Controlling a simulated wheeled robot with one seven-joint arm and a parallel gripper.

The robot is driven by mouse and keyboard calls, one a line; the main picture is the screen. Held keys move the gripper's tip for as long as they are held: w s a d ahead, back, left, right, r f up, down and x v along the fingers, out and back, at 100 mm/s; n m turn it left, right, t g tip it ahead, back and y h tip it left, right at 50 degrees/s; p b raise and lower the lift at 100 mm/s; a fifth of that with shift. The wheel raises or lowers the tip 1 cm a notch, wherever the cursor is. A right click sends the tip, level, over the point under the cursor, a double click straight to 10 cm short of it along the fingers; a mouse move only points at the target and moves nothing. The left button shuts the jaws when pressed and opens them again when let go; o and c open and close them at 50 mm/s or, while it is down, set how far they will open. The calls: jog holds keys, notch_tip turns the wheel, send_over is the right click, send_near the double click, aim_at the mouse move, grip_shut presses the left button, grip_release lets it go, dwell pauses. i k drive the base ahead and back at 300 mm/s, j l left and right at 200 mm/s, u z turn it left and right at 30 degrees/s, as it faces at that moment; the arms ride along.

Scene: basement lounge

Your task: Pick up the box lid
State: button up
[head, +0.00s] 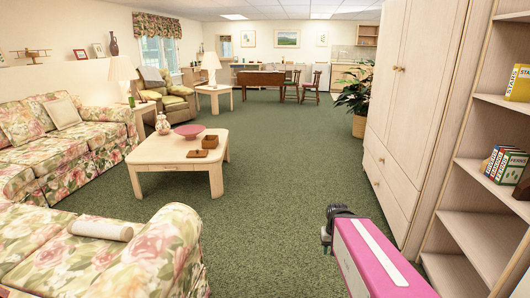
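A small flat brown piece (197,154), which looks like the box lid, lies on the pale wooden coffee table (160,157) near its front edge. A small brown box (210,142) stands just behind it to the right; its inside is too small to make out. My pink arm reaches in from the bottom right. The dark part at its far end, apparently my gripper (328,236), is over the green carpet, well to the right of the table and far from the lid. Its fingers cannot be made out.
A red bowl (189,131) and a figurine (163,124) share the table. Floral sofas stand left (60,140) and at the near left (110,255). A wardrobe (405,110) and bookshelf (480,200) line the right. Green carpet (270,180) is clear between.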

aim_at(197, 153)
jog(key=i, duration=0.9)
jog(key=i+l+u, duration=0.1)
jog(key=i, duration=0.75)
jog(key=i+j+u, duration=0.15)
jog(key=i+u, duration=0.2)
jog(key=i, duration=0.25)
jog(key=i+u, duration=0.35)
jog(key=i, duration=0.25)
jog(key=i+l+u, duration=0.15)
jog(key=i+u, duration=0.2)
jog(key=i, duration=0.25)
jog(key=i+j, duration=0.25)
jog(key=i, duration=0.25)
jog(key=i+j, duration=0.3)
jog(key=i, duration=0.2)
